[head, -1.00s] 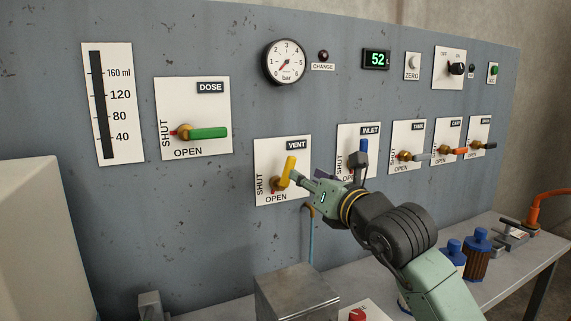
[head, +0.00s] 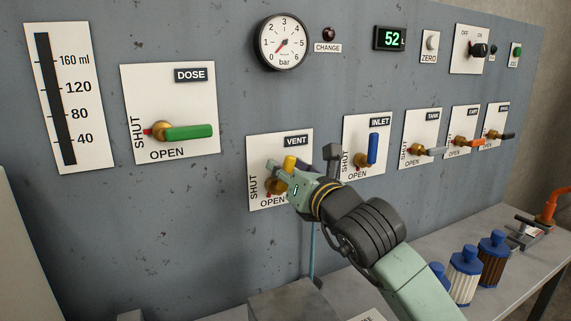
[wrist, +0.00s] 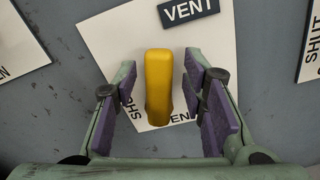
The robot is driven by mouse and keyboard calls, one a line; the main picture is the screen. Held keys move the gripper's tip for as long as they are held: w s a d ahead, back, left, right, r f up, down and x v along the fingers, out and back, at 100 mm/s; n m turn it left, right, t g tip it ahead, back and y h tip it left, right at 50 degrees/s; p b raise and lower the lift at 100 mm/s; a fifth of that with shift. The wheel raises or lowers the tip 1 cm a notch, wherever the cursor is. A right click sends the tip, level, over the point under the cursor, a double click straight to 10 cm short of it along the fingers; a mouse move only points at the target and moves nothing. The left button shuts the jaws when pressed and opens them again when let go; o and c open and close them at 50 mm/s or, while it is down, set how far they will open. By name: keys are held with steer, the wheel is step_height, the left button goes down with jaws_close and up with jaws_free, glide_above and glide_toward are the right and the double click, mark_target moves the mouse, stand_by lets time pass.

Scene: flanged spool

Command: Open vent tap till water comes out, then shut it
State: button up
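The yellow VENT tap handle (head: 289,163) points up on its white plate (head: 261,147), marked SHUT at left and OPEN below. My gripper (head: 285,174) is at this handle and partly covers it. In the wrist view the yellow handle (wrist: 158,85) stands between the two purple-padded fingers of my open gripper (wrist: 163,88), with a gap on each side. A thin blue vertical line (head: 313,245) runs down below the VENT plate; I cannot tell whether it is a tube or water. My gripper hides the outlet above it.
The INLET tap, with a blue handle (head: 373,149) pointing up, is close on the right. The DOSE tap's green handle (head: 190,133) points right. A metal box (head: 295,303) stands below. Blue-capped bottles (head: 465,275) stand on the bench at right. The display (head: 390,38) reads 52.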

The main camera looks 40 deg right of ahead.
steer(key=shift+c, duration=0.3)
jaws_close()
stand_by(0.3)
stand_by(0.4)
